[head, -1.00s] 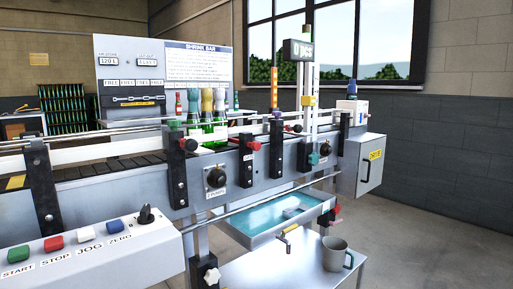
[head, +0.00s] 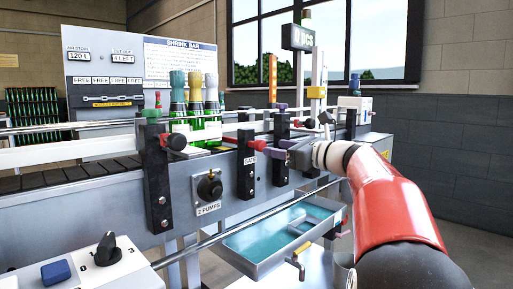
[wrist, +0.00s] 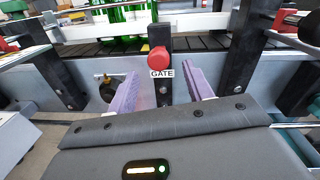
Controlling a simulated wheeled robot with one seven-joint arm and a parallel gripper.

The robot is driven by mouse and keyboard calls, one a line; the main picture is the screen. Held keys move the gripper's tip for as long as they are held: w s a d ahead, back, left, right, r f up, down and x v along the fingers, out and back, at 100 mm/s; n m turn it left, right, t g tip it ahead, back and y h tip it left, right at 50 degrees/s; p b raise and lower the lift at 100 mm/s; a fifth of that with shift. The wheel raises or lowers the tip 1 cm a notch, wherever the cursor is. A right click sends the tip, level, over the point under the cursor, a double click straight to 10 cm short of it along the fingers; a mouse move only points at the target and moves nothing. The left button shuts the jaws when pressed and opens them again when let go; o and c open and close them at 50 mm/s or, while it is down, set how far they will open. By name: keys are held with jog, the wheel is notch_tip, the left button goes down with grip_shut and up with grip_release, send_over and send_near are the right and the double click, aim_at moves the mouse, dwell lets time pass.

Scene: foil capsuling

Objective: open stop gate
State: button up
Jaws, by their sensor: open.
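The stop gate control is a red knob (wrist: 159,60) on a dark post above a "GATE" label (wrist: 162,73), centred in the wrist view. In the head view the red knob (head: 254,144) and its label (head: 250,160) are on the conveyor's front side. My gripper (wrist: 160,85) is open, its two purple fingers apart on either side of the post's lower part in the picture. Nothing is between the fingers except the view of the post. In the head view my gripper (head: 275,144) is just right of the knob; contact cannot be told.
Foil-topped green bottles (head: 196,130) stand on the conveyor behind the rail. A "2 PUMPS" dial (head: 209,187) is left of the gate. A teal-lined tray (head: 262,262) hangs below. Dark rail posts (head: 156,180) flank the gate area.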

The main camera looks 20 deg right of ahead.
aim_at(263, 146)
jog(key=x, duration=0.6)
jog(key=shift+w+a+p, duration=0.25)
jog(key=shift+w+p, duration=0.05)
jog(key=shift+s+f, duration=0.1)
grip_shut()
